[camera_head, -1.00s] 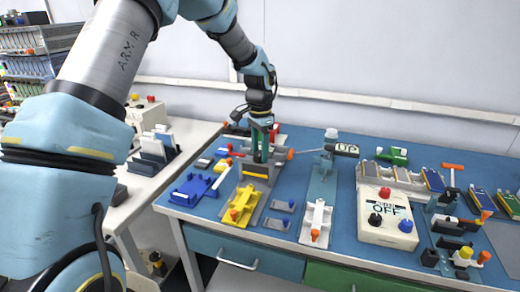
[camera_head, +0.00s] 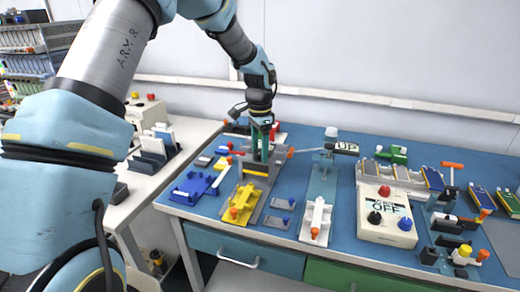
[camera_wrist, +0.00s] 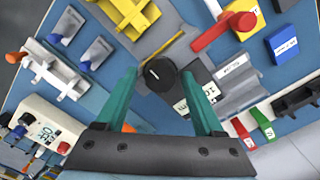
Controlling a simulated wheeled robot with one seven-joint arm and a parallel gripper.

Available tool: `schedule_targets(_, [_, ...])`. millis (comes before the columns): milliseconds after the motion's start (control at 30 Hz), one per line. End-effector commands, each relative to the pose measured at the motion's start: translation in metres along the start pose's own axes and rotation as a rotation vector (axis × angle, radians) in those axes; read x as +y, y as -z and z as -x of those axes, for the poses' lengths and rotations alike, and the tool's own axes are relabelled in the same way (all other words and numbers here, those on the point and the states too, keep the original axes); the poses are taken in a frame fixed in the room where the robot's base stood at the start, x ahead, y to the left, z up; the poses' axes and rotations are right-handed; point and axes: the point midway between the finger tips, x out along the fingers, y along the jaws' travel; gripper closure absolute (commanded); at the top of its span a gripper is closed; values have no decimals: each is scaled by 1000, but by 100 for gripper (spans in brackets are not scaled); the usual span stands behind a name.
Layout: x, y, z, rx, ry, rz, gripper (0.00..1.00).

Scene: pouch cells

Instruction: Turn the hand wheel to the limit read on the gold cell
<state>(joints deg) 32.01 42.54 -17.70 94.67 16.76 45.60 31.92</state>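A round black knob (camera_wrist: 160,74), which looks like the hand wheel, sits on a grey fixture in the wrist view. My gripper (camera_wrist: 159,77) has two teal fingers, spread apart with the knob between their tips. A gap shows beside the knob, so the fingers do not look closed on it. In the head view my gripper (camera_head: 262,155) points down over the grey fixture (camera_head: 256,172) at the back left of the bench, and its fingers hide the knob. I cannot make out a gold cell or a limit reading for certain.
A red-handled lever (camera_wrist: 215,30) and a blue block (camera_wrist: 283,42) stand near the knob. A yellow fixture (camera_head: 241,204) is in front of the grey fixture. A white control box (camera_head: 386,217) with coloured buttons stands to the right. An orange-tipped lever (camera_head: 305,152) sticks out beside my gripper.

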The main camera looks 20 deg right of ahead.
Motion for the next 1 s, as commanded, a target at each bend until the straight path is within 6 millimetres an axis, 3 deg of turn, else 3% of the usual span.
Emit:
schedule_targets(100, [0, 0, 0, 1, 1, 0, 18])
schedule_targets(467, [-1, 1, 10, 5, 4, 1, 18])
schedule_targets(800, [-1, 1, 73, 5, 6, 0, 18])
schedule_targets(1000, [0, 1, 100, 3, 3, 1, 18])
